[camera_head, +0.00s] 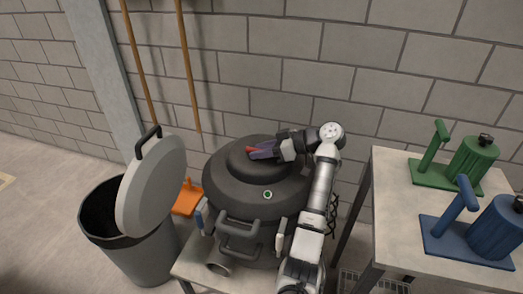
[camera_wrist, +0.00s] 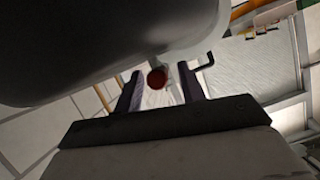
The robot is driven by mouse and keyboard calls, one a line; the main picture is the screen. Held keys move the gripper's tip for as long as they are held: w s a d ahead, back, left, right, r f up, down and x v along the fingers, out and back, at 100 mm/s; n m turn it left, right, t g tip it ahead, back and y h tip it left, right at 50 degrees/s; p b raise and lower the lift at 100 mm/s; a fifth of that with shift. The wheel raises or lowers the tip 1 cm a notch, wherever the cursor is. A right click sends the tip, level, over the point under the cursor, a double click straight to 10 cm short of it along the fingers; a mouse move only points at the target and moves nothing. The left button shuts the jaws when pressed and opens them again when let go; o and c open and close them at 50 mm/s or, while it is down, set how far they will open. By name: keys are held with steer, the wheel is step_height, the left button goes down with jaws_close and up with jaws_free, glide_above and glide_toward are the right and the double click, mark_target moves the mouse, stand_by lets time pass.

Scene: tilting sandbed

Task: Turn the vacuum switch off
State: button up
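The vacuum (camera_head: 225,185) is a dark grey drum with a domed lid, standing on a low pale platform in the head view. A red part (camera_head: 250,149), apparently the switch, shows on top of the lid, partly hidden by my gripper (camera_head: 262,153). In the wrist view, a round red knob (camera_wrist: 157,79) shows between the two dark fingers of my gripper (camera_wrist: 159,72). The fingers are apart, with a visible gap around the knob. I cannot tell whether either finger touches it. The vacuum's dark body (camera_wrist: 90,45) fills the wrist view's upper left.
A grey bin (camera_head: 150,258) with its lid (camera_head: 155,185) tilted up stands at left. A table (camera_head: 390,215) at right holds a green device (camera_head: 472,158) and a blue device (camera_head: 495,230). Two wooden poles (camera_head: 188,70) lean on the block wall behind.

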steer(key=b+v, duration=0.1)
steer(key=v, duration=1.2)
steer(key=shift+d+b, duration=0.35)
steer(key=shift+r, duration=0.15)
